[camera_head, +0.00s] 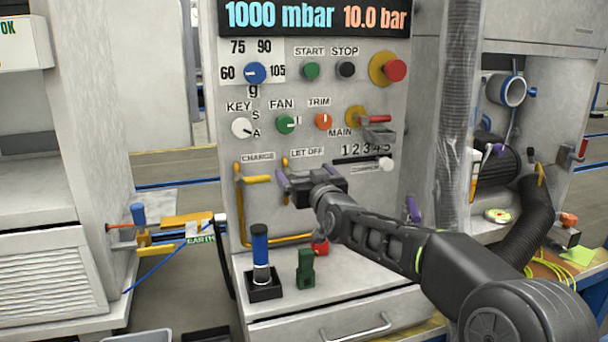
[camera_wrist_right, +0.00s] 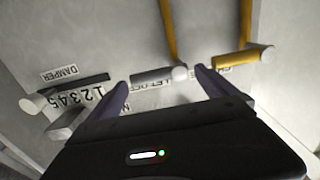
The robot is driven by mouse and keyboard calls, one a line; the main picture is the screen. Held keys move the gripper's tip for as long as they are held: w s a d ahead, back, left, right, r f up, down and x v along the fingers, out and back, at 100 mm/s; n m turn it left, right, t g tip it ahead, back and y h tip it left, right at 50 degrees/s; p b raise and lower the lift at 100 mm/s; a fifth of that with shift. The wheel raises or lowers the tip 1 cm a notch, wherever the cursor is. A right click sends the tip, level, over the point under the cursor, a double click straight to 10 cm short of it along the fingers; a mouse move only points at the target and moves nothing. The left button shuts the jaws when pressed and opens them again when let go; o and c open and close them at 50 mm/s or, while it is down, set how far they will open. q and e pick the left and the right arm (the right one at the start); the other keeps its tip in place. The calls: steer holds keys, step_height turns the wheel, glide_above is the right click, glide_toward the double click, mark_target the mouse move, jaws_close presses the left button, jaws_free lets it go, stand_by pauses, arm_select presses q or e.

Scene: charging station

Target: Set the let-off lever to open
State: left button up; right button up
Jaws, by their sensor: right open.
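The let-off lever (camera_wrist_right: 152,77) is a grey handle with a pale round hub, lying across a yellow pipe and roughly in line with the yellow charge lever (camera_wrist_right: 236,60). In the head view, my right gripper (camera_head: 307,176) covers most of it, below the LET OFF label (camera_head: 307,152). My right gripper is open in front of the panel. In the right wrist view, its two purple fingers (camera_wrist_right: 160,84) stand apart with the grey handle showing between their tips. I cannot tell whether they touch it. My left gripper is not in view.
The charge lever (camera_head: 256,180) sits close to the left of my gripper, the white damper knob (camera_head: 386,164) to the right. Below, a blue-handled tool (camera_head: 260,245) and a green block (camera_head: 305,268) stand on the ledge. A grey column (camera_head: 455,110) rises at the right.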

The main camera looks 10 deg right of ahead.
steer(key=shift+w, duration=0.25)
steer(key=c, duration=2.1)
